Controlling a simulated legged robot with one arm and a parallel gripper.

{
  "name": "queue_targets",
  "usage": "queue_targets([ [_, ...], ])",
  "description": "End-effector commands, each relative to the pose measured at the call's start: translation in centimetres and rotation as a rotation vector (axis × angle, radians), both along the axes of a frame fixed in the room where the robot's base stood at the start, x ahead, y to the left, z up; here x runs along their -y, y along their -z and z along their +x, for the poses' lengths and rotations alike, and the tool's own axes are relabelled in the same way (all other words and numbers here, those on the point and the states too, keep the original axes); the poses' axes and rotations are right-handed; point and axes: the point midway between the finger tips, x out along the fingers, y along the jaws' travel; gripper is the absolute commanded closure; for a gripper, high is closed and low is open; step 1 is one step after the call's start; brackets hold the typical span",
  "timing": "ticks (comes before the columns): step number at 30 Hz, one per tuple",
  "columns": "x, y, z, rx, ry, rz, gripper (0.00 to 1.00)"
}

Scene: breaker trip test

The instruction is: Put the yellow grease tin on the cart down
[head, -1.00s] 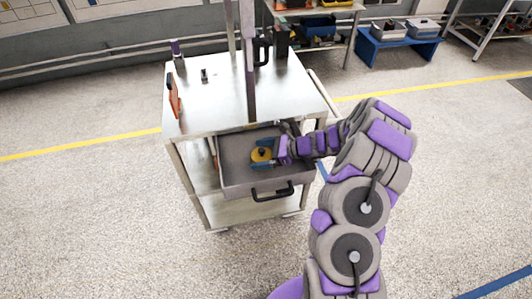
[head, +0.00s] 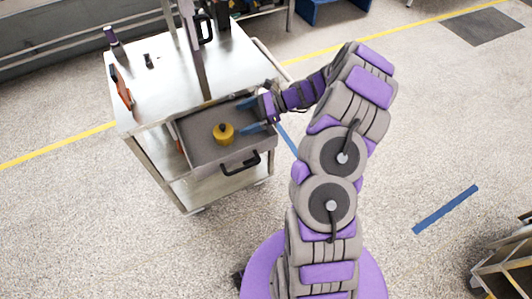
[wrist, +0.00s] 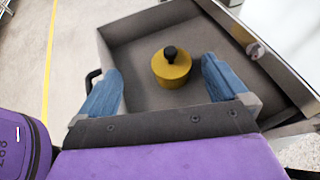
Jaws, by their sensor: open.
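The yellow grease tin (head: 224,133) with a black knob on top stands upright in the open drawer (head: 190,153) of the cart (head: 160,85). In the wrist view the tin (wrist: 171,70) sits on the drawer floor, beyond and between my fingertips. My gripper (head: 250,117) is at the drawer's right side, over its edge, with its blue fingers pointing toward the tin. In the wrist view my gripper (wrist: 163,85) is open, its two blue fingers wide apart, with nothing between them and clear of the tin.
The drawer has a black handle (head: 241,163). A wooden rack (head: 505,265) stands at the lower right. Open floor lies between.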

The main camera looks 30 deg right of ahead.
Motion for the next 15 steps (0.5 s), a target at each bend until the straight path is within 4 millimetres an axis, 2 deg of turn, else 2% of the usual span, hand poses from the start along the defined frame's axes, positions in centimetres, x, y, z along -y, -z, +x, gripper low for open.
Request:
queue_targets([
  [5, -5.1, -5.1, -2.5, 0.112, -0.217, -0.085, 0.00],
  [9, -9.3, -8.4, -6.0, 0.205, -0.412, -0.173, 0.00],
  [15, -13.5, -12.0, -11.8, 0.330, -0.682, -0.310, 0.00],
])
